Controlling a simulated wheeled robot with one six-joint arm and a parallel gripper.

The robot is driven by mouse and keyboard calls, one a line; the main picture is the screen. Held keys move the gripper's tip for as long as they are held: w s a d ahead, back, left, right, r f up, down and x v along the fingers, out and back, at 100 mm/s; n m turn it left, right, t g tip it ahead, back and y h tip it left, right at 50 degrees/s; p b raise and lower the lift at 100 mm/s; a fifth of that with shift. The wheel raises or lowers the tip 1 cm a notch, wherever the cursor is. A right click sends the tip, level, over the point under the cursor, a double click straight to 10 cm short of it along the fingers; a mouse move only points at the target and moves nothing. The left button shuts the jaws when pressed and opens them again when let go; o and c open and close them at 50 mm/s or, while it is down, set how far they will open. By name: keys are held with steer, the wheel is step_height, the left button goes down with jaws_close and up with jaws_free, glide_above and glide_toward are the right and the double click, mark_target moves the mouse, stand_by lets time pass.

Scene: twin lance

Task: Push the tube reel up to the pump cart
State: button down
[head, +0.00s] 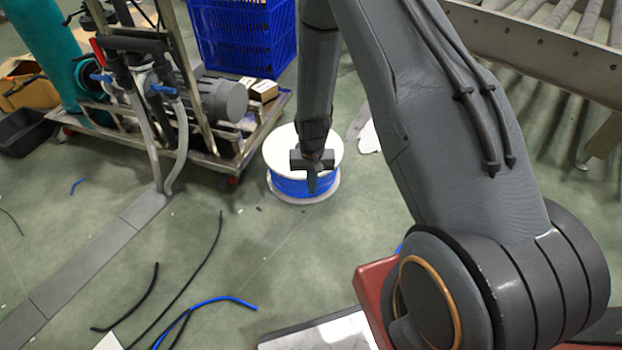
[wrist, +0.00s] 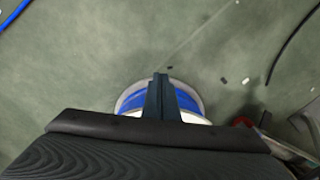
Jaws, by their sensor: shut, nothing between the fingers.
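The tube reel (head: 283,153) is a white-flanged spool wound with blue tube, lying flat on the green floor. The pump cart (head: 140,135) stands to its left and a little behind, a metal frame with a grey motor and small red wheels. A small stretch of floor shows between the reel and the cart's near corner. My gripper (head: 312,187) is shut and empty, pointing down in front of the reel's near right side. In the wrist view my shut fingers (wrist: 160,90) overlap the reel (wrist: 130,103) and hide its middle; I cannot tell whether they touch it.
A blue crate (head: 243,38) stands behind the cart and reel. A roller conveyor (head: 540,45) is at the upper right. Black hoses (head: 190,285) and a blue hose (head: 225,300) lie on the floor in front. A flat grey floor strip (head: 85,260) runs at left.

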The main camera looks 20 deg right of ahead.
steer(key=shift+w+d+f+b, duration=0.2)
steer(key=shift+w+b, duration=0.15)
steer(key=shift+w, duration=0.3)
steer(key=shift+w+d+f+b, duration=0.15)
steer(key=shift+w+b, duration=0.15)
steer(key=shift+w, duration=0.35)
steer(key=shift+w+d+f+b, duration=0.1)
steer(key=shift+w+d+b, duration=0.2)
steer(key=shift+w, duration=0.35)
steer(key=shift+a, duration=0.1)
steer(key=w, duration=0.2)
steer(key=w+d, duration=0.1)
steer(key=w, duration=0.1)
steer(key=shift+r, duration=0.1)
steer(key=shift+s, duration=0.1)
